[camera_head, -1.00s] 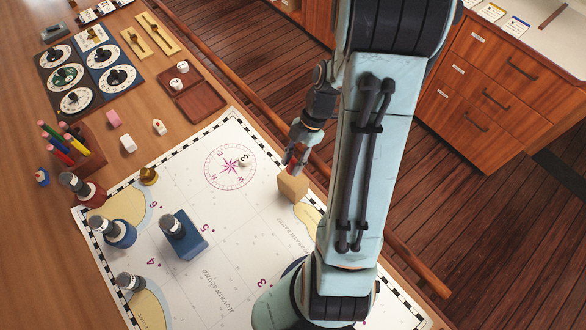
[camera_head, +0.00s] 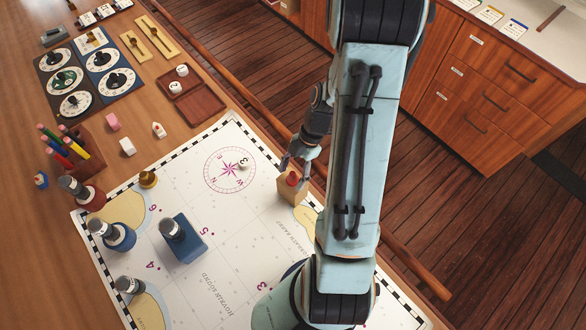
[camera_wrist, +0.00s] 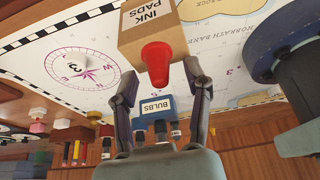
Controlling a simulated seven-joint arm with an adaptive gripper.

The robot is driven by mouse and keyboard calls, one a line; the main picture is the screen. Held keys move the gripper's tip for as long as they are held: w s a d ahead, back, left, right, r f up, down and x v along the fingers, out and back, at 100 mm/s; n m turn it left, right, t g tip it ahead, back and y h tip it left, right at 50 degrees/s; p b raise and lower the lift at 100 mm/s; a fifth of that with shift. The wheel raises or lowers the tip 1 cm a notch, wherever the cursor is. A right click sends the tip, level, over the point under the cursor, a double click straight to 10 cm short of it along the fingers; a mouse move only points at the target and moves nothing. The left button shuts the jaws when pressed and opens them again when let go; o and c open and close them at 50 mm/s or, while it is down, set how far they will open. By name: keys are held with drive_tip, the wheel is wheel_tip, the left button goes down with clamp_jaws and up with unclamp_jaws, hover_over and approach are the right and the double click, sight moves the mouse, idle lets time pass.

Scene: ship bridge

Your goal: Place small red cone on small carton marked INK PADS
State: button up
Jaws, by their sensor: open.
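The small red cone (camera_head: 291,179) stands on top of the small tan carton (camera_head: 289,193) on the chart. In the wrist view the cone (camera_wrist: 157,62) is in front of the carton marked INK PADS (camera_wrist: 146,28), its wide end toward the carton. My gripper (camera_head: 298,155) is open just above the carton. In the wrist view its two fingers (camera_wrist: 160,76) are spread on either side of the cone, with gaps visible. The cone's contact with the carton top is seen only at an angle.
A blue carton marked BULBS (camera_wrist: 153,107) carries a dark bottle; it also shows in the head view (camera_head: 190,249). A white numbered die (camera_head: 243,162) lies near the compass rose. Several bottles stand at the chart's left. A pencil holder (camera_head: 85,158) stands beyond it. The chart around the carton is clear.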

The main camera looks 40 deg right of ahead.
drive_tip(key=v, duration=1.2)
wheel_tip(320, 180, up, 3)
drive_tip(key=m+h, duration=0.1)
drive_tip(key=m, duration=0.2)
hover_over(289, 179)
drive_tip(key=s+a+r+m+h, duration=0.2)
drive_tip(key=s+a+m, duration=0.7)
drive_tip(key=a+m, duration=0.3)
drive_tip(key=shift+s+m+h, duration=0.2)
drive_tip(key=shift+m+h, duration=0.2)
drive_tip(key=shift+m, duration=0.5)
drive_tip(key=shift+a+r, duration=0.1)
drive_tip(key=shift+r, duration=0.05)
